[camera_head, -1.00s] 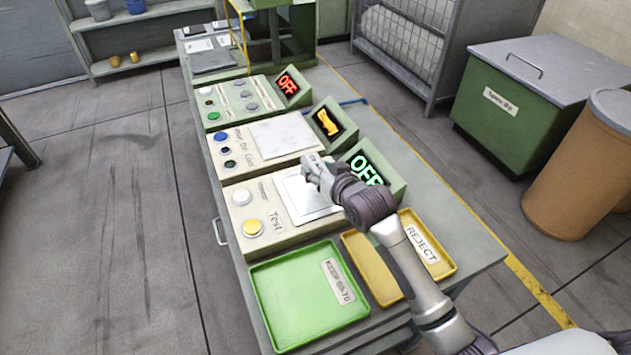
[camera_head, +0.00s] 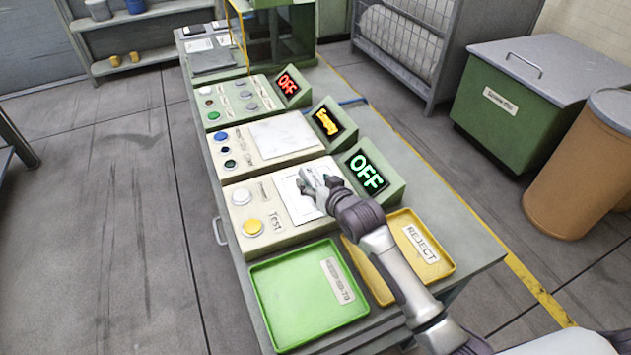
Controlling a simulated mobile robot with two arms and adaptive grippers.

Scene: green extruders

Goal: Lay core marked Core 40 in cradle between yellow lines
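My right gripper (camera_head: 309,180) is over the white plate (camera_head: 296,208) of the nearest cream control box, the one with the word Test. It covers part of the plate. The gripper is small and seen from behind, so I cannot tell whether its fingers are open, shut, touching the plate or holding anything. My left gripper is not in view. I cannot make out a core marked Core 40 or a cradle between yellow lines.
A green tray (camera_head: 290,325) and a yellow REJECT tray (camera_head: 444,268) lie at the near end of the bench. Beside the Test box stands a green OFF display (camera_head: 367,171). More control boxes, including one with a blue button (camera_head: 221,136), stand farther back.

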